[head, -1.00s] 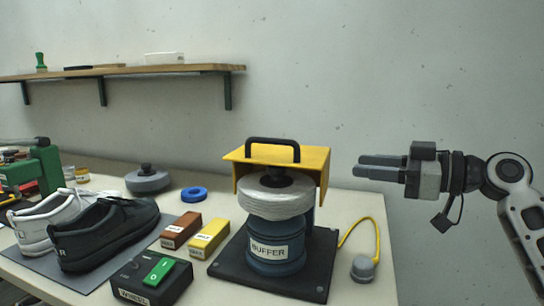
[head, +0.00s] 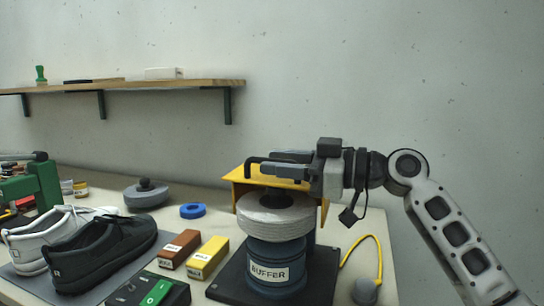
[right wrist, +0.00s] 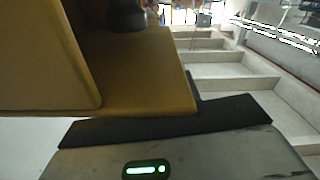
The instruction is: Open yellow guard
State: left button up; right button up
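The yellow guard (head: 239,174) sits over the white wheel (head: 274,220) of the blue buffer (head: 300,255). Its black handle (head: 250,166) stands on top and is partly hidden by my right gripper. My right gripper (head: 284,163) comes in from the right, level with the handle, its fingers overlapping it in the head view. The fingers look apart; whether they touch the handle I cannot tell. The right wrist view shows the guard (right wrist: 145,70) very close, with a dark piece on it at the top. My left gripper is not in view.
A brown block (head: 180,248) and a yellow block (head: 209,257) lie left of the buffer. A switch box with a green rocker (head: 156,293) is in front. Shoes (head: 104,250) stand further left. A yellow cable (head: 362,240) runs at right. A wall shelf (head: 165,87) hangs behind.

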jog(key=shift+x, duration=0.9)
jog(key=shift+c, duration=0.3)
grip_shut()
jog(key=shift+d+r, duration=0.1)
